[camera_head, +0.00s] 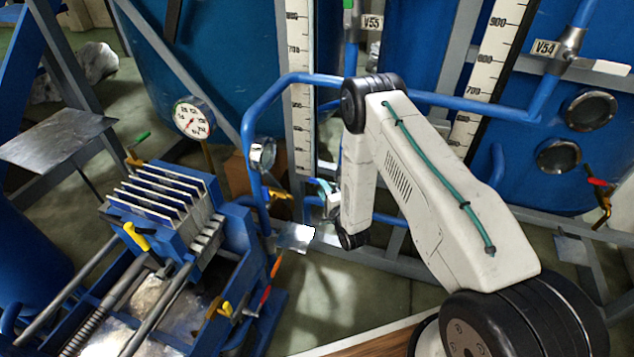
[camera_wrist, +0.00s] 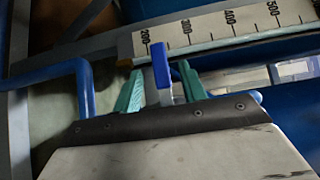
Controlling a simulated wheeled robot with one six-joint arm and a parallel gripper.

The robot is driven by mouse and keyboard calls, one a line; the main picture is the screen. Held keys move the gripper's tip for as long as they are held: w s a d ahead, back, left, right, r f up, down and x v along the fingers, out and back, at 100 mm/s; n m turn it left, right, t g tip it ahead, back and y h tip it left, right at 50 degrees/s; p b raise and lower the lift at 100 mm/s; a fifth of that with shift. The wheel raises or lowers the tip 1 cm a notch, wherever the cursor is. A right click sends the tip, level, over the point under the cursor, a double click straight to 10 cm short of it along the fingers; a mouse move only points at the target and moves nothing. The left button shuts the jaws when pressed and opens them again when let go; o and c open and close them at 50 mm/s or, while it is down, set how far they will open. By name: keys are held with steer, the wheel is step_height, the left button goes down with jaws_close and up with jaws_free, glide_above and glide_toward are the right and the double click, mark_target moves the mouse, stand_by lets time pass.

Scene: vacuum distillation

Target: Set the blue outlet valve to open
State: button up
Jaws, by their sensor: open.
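The blue valve handle (camera_wrist: 160,66) shows in the wrist view, standing up between the two green fingers of my gripper (camera_wrist: 162,84). A pale metal stem shows below the blue grip. My gripper is open, with one finger on each side of the handle. I see gaps at both sides and no clear contact. The valve body is hidden behind my gripper.
Blue pipes (camera_head: 262,95) run around my arm. A white scale (camera_head: 301,70) stands behind it, and shows close in the wrist view (camera_wrist: 225,25). A yellow handle (camera_head: 280,194) and a plate filter press (camera_head: 165,205) are to the left. Blue tanks (camera_head: 400,60) fill the back.

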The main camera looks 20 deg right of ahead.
mark_target(317, 183)
steer(key=w, duration=0.5)
steer(key=shift+a, duration=0.4)
steer(key=shift+s, duration=0.1)
steer(key=shift+c, duration=0.3)
jaws_close()
